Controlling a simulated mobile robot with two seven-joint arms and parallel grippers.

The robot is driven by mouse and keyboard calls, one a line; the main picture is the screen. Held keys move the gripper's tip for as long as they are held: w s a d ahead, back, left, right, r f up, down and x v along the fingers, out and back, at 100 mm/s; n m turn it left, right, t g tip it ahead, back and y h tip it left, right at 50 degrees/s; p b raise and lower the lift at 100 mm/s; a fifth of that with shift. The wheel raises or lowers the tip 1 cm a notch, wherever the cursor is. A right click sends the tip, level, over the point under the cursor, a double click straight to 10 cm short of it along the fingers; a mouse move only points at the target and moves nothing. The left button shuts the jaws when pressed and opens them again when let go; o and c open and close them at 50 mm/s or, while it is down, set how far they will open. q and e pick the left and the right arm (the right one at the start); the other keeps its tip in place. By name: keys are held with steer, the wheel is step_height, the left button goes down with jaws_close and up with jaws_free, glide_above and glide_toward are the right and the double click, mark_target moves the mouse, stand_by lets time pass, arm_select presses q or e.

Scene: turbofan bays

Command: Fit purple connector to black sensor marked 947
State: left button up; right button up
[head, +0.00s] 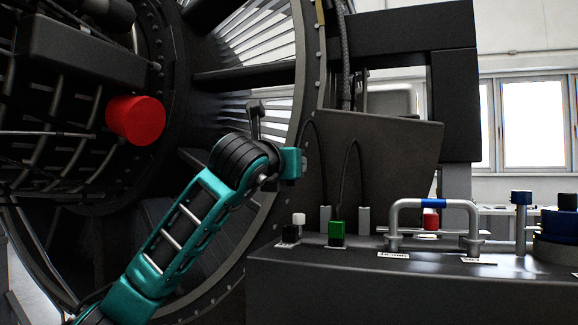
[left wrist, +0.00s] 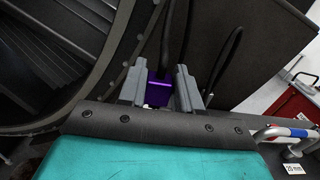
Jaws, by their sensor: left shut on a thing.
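In the left wrist view the purple connector (left wrist: 158,92) sits between the two grey fingers of my left gripper (left wrist: 160,88), which is shut on it. A black cable rises from the connector. In the head view my left gripper (head: 300,164) is above the left end of the dark bench, in front of the grey panel; the connector is not visible there. A small black block (head: 290,234) stands on the bench below it, with a white label in front. It may be the black sensor, but I cannot read its mark. My right gripper is not in view.
A green connector (head: 337,230) with a cable stands right of the black block. A pipe handle (head: 405,207) with a blue band rises farther right, with a red piece (head: 431,220) behind it. A red cylinder (head: 136,120) is on the engine at left. Grey posts stand behind the green connector.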

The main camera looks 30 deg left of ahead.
arm_select(q)
steer(key=shift+f+b, duration=2.55)
steer(key=shift+b, duration=0.05)
steer(key=shift+f+b, duration=0.4)
steer(key=shift+b, duration=0.2)
steer(key=shift+f+b, duration=1.4)
steer(key=shift+b, duration=0.3)
stand_by(0.4)
steer(key=o, duration=1.5)
steer(key=shift+r, duration=0.15)
